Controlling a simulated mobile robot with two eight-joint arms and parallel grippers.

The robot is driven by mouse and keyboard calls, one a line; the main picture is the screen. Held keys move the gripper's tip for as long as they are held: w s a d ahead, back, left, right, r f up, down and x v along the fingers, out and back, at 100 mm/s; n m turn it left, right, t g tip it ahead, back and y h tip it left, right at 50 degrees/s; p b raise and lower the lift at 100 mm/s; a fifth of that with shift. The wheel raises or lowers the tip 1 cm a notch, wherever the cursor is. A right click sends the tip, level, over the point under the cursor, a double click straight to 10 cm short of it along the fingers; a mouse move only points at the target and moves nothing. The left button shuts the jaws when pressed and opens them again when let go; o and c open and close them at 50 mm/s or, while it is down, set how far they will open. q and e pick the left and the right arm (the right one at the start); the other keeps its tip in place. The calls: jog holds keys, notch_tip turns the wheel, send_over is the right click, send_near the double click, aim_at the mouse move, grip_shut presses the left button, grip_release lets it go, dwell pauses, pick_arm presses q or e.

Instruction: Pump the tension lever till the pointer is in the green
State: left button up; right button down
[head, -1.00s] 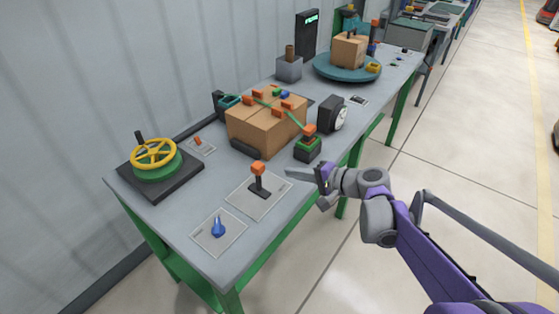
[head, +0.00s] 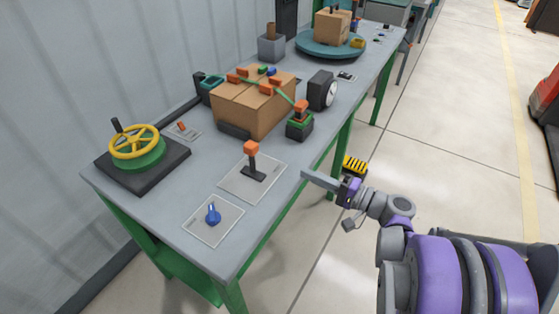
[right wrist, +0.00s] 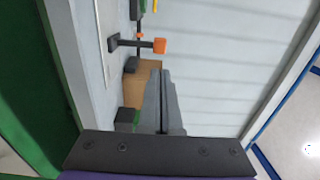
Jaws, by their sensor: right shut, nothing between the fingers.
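A lever with an orange knob (head: 251,148) stands nearly upright on a pale plate (head: 240,184) near the table's front edge. A green-and-black unit with an orange top (head: 300,122) sits at the box's right corner, where a green strap ends. I cannot tell for sure which is the tension lever. The round gauge (head: 330,94) is turned sideways; its pointer cannot be read. My right gripper (head: 306,176) is shut and empty, right of the plate by the table edge, apart from the lever. In the right wrist view the orange knob (right wrist: 160,45) is beyond the shut fingers (right wrist: 166,125).
A strapped cardboard box (head: 245,104) stands behind the lever. A yellow handwheel (head: 134,142) and a blue knob (head: 212,214) are at left and front. A turntable (head: 318,46) is farther back. A yellow-and-black striped thing (head: 355,165) shows just behind my gripper.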

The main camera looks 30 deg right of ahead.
send_near(251, 145)
jog(key=w+a, duration=0.1)
jog(key=w+f, duration=0.1)
jog(key=w, duration=0.1)
jog(key=w+a, duration=0.1)
jog(key=shift+w+a+f+p, duration=0.2)
jog(key=shift+w+a+p, duration=0.1)
jog(key=shift+w+p, duration=0.05)
jog(key=shift+r, duration=0.1)
jog(key=shift+w+a+r+g+p, duration=0.25)
jog(key=shift+g+p, duration=0.15)
jog(key=shift+p, duration=0.25)
jog(key=shift+w+a+r+g+h+p, duration=0.25)
jog(key=shift+w+g+p, duration=0.2)
jog(key=shift+p, duration=0.15)
jog(key=shift+w+a+r+g+h+p, duration=0.15)
jog(key=shift+w+a+g+h+p, duration=0.1)
jog(key=shift+w+g+p, duration=0.25)
jog(key=shift+w+a+g+h+p, duration=0.5)
jog(key=shift+w+g+p, duration=0.3)
jog(key=shift+w+g, duration=0.05)
jog(key=shift+w+a+f, duration=0.15)
jog(key=shift+w+a, duration=0.05)
jog(key=shift+w, duration=0.25)
jog(key=shift+w+a, duration=0.2)
jog(key=shift+w, duration=0.05)
